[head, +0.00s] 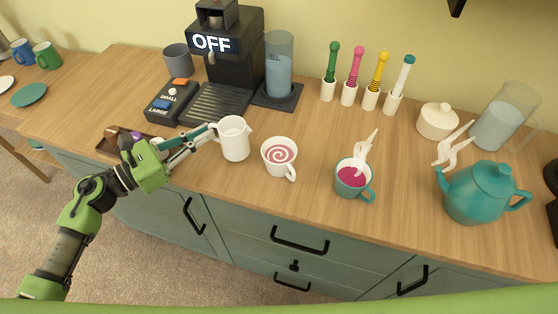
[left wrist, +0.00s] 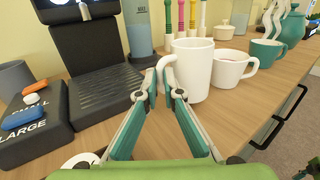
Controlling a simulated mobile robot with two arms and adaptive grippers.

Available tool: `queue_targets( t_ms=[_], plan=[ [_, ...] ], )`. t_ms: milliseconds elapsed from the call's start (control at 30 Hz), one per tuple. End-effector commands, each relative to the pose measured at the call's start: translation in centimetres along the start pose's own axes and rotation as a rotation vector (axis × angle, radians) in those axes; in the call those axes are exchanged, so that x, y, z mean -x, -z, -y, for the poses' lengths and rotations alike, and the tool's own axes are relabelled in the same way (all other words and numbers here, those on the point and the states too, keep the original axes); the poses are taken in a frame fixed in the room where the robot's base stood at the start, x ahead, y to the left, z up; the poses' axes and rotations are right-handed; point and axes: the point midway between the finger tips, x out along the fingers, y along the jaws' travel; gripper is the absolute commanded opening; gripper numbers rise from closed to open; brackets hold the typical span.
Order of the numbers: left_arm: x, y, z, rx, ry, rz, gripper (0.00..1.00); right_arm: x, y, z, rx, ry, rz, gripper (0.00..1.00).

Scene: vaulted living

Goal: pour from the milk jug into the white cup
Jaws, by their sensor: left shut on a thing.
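The white milk jug (head: 235,140) stands upright at the counter's front part, spout to the right. In the left wrist view the jug (left wrist: 195,68) is just ahead of the fingers. My left gripper (head: 212,130) is shut on the jug's handle from the left; its fingertips (left wrist: 162,82) meet around the handle. I cannot tell whether the jug is lifted slightly. The white cup (head: 266,165) is right of the jug, a small gap away, its handle toward the front right. A pink and white swirl shows inside. The cup (left wrist: 230,70) also shows behind the jug. My right gripper is not in view.
A teal cup (head: 350,184) with pink liquid and a teal teapot (head: 480,195) stand to the right, with white steam-like shapes above. The black coffee machine (head: 232,60) and button box (head: 172,102) are behind. A brown tray (head: 108,143) lies left.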

Motion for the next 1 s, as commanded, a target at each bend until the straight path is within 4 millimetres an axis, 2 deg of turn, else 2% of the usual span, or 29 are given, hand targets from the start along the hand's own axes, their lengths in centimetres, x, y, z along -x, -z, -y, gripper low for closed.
queue_targets(
  t_ms=[167,533,1000],
  plan=[
    [0.0,-0.5,0.0,-0.001,0.000,0.002,0.00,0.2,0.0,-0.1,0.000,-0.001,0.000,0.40],
    [0.0,-4.2,0.0,-0.001,0.000,0.002,0.00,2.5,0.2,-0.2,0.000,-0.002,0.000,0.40],
    [0.0,-4.1,0.0,-0.001,0.000,0.002,0.00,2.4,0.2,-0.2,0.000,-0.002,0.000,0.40]
  ],
)
